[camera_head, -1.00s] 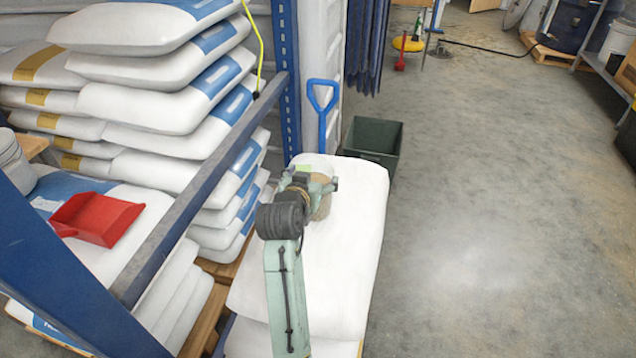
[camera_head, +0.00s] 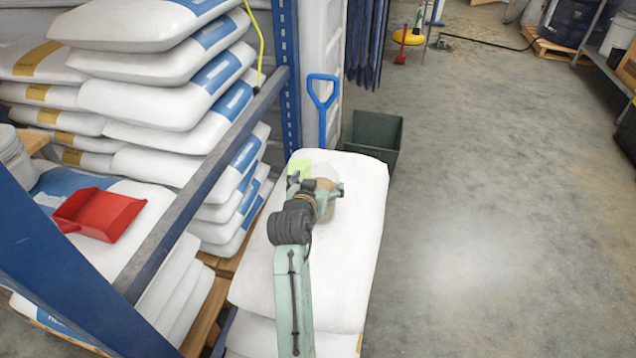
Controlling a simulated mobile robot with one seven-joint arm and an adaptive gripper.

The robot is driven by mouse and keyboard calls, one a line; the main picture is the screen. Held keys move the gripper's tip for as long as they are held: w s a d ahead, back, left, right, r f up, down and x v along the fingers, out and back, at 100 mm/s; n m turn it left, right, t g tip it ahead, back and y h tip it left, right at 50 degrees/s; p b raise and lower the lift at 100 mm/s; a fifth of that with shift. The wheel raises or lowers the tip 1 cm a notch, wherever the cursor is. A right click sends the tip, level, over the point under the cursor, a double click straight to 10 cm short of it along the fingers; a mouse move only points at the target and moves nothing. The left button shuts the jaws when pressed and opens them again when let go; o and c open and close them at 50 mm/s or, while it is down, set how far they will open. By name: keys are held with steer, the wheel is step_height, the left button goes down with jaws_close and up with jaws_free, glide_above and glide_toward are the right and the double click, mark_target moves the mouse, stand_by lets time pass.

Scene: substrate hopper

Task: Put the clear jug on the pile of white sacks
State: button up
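The clear jug (camera_head: 327,186), see-through with something tan in it, is at my gripper (camera_head: 317,190), over the far part of the pile of white sacks (camera_head: 345,255). My gripper's dark and pale green parts hide much of the jug. Finger parts show to its left and right. I cannot tell whether they press on it, or whether its base touches the top sack. The top sack looks flat and broad, with bare room to the right and nearer to me.
A blue rack post (camera_head: 287,75) and slanting rail (camera_head: 200,195) stand left of the pile. A blue-handled tool (camera_head: 322,95) and a dark green bin (camera_head: 372,135) are just behind it. A red scoop (camera_head: 100,214) lies on sacks at left. Floor at right is clear.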

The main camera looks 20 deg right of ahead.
steer(key=shift+o, duration=0.8)
steer(key=b+v, duration=0.1)
steer(key=v, duration=1.1)
steer(key=shift+b, duration=0.35)
steer(key=shift+r, duration=0.1)
